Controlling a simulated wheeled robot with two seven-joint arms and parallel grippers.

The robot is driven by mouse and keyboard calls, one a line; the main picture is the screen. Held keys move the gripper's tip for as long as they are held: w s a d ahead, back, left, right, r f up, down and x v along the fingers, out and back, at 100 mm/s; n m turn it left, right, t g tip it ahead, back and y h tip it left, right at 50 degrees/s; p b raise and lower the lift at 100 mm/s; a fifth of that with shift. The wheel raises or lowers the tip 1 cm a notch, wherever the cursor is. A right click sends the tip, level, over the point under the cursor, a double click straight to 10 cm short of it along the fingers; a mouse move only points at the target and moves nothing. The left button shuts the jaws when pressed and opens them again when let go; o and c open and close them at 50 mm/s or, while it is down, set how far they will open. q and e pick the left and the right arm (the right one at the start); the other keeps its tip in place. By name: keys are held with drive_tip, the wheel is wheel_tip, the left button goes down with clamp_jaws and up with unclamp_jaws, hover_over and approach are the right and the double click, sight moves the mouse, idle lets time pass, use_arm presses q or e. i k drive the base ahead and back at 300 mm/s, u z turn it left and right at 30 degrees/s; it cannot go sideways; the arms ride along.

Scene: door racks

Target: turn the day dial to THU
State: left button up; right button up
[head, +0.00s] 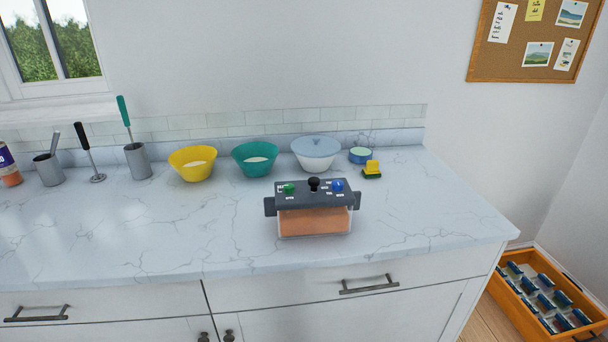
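A clear box (315,223) with orange contents stands on the marble counter, with a dark grey lid (318,201) and a dark tab at each side. On the lid are a green knob (289,188) at left, a black knob (314,184) in the middle and a blue knob (337,186) at right. Small white labels lie around the green and blue knobs, too small to read. I cannot tell which knob is the day dial or where it points. Neither of my grippers is in view.
Utensils stand at left. The counter (180,225) is clear around the box's front and sides.

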sight(337, 185)
drive_tip(key=z, duration=1.55)
drive_tip(key=i, duration=0.85)
drive_tip(key=u, duration=2.8)
